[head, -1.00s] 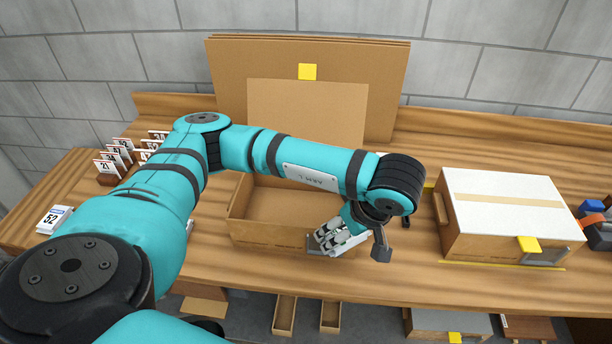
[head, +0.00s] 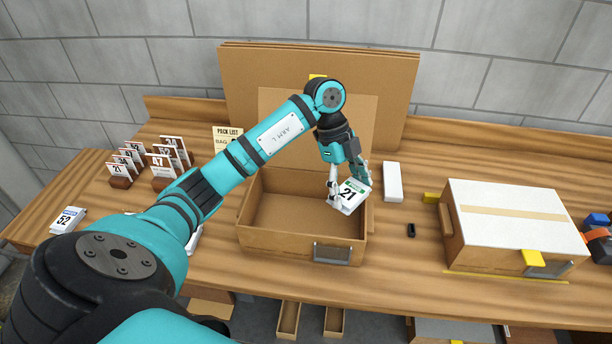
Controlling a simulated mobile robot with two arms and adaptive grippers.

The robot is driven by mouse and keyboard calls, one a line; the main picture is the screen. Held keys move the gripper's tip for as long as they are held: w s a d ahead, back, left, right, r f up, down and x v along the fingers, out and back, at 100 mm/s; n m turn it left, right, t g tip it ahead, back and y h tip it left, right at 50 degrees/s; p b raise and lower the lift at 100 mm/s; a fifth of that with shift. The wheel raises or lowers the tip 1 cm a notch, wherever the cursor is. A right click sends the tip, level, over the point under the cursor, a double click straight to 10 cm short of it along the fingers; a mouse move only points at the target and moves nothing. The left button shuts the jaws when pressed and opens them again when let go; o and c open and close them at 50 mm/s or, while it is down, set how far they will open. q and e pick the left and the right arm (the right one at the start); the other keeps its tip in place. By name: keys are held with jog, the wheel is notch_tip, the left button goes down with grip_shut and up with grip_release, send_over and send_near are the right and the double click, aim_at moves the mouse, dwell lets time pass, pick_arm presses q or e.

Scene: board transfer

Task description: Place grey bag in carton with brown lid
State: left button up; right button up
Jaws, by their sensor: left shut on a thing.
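The open carton (head: 258,240) is brown cardboard with a metal plate on its front, in the middle of the bench. A brown panel (head: 350,120) stands upright behind it; my arm partly covers it. My left gripper (head: 349,182) is shut on a pale grey-white packet (head: 350,198) with a green-edged label reading 21. It holds the packet tilted at the carton's right end, at about rim height; I cannot tell whether it touches the wall. The visible carton floor is bare. My right gripper is not in view.
A closed carton with a white lid (head: 515,215) stands at the right. A white block (head: 393,182) and a small black item (head: 411,230) lie between the cartons. Numbered cards (head: 120,170) stand at the left, near a packet marked 52 (head: 68,219).

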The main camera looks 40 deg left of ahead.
pick_arm(q)
notch_tip(320, 180, down, 4)
jog(key=a+f+n+t+b, duration=0.1)
jog(key=a+n+t+b, duration=0.1)
jog(key=n, duration=0.4)
jog(key=p, duration=0.1)
send_over(343, 230)
jog(key=a, duration=0.1)
jog(key=shift+n+t+y, duration=0.3)
jog(key=shift+n, duration=0.1)
jog(key=f, duration=0.5)
jog(key=shift+s+a+f, duration=0.2)
jog(key=shift+s, duration=0.15)
jog(key=shift+f+p, duration=0.55)
jog(key=shift+f, duration=1.75)
jog(key=o, duration=1.2)
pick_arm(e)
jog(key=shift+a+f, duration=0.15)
pick_arm(q)
jog(key=shift+r, duration=0.1)
jog(key=b+v, duration=0.2)
jog(key=v, duration=1)
jog(key=shift+d, duration=0.1)
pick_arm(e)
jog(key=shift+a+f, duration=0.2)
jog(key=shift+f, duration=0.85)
